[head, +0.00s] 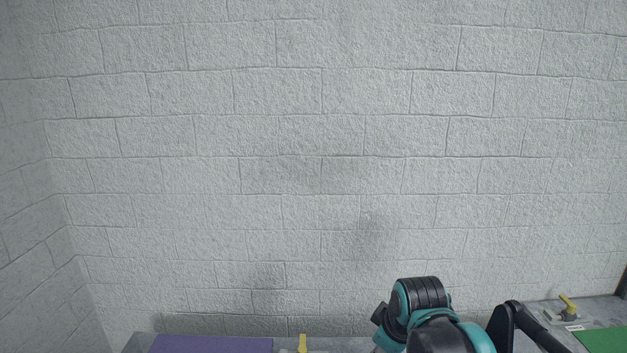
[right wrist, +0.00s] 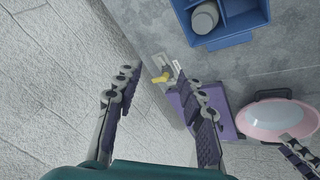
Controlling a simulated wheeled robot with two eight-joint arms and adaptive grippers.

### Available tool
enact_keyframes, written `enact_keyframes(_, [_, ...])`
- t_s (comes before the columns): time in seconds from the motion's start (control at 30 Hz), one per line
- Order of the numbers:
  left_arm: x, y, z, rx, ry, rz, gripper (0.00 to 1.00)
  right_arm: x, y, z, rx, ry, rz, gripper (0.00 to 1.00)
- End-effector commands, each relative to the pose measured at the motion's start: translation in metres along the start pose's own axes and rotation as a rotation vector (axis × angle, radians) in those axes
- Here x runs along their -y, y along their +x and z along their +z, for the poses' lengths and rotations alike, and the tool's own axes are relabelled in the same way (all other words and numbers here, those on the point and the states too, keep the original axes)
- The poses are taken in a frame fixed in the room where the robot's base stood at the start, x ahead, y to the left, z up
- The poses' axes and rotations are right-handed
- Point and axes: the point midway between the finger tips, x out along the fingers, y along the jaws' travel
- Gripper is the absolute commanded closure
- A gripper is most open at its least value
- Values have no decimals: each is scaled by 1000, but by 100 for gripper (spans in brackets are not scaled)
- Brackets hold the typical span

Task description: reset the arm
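My right gripper (right wrist: 160,105) is open in the right wrist view. Its two dark, ridged fingers are wide apart with nothing between them. In the head view my teal and black right arm rises at the lower right, and its fingertips cannot be made out there. A dark, ridged finger like those of my gripper shows at the lower right edge of the right wrist view, near the pink bowl (right wrist: 272,119). It looks like part of my left gripper (right wrist: 300,155), mostly cut off. My left arm does not show in the head view.
A blue divided box (right wrist: 232,40) holds a grey cylinder (right wrist: 204,18). A purple mat (head: 212,345) lies at the counter's near left, a green mat (head: 605,340) at the right. A yellow-handled tap (head: 567,306) stands by the green mat. A block wall (head: 300,150) fills the background.

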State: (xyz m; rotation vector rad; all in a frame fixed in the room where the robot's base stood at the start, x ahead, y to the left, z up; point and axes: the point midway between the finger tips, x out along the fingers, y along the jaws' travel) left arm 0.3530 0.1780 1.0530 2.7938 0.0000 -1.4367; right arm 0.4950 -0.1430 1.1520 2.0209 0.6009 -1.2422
Motion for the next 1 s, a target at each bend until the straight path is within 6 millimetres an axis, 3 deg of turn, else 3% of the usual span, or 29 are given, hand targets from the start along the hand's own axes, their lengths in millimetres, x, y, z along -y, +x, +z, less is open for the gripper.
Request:
enact_keyframes(0.03, [0, 2, 1, 0, 0, 0, 60, 12, 0, 18, -9, 81, 14, 60])
enact_keyframes(0.2, [0, 5, 3, 0, 0, 0, 60, 50, 6, 71, -54, 387, 58, 60])
enact_keyframes(0.43, [0, 8, 5, 0, 0, 0, 60, 92, 25, 126, -117, 718, 94, 60])
enact_keyframes(0.6, [0, 8, 6, 0, 0, 0, 60, 105, 33, 142, -140, 829, 102, 60])
enact_keyframes(1.0, [0, 8, 6, 0, 0, 0, 60, 106, 34, 143, -144, 844, 103, 60])
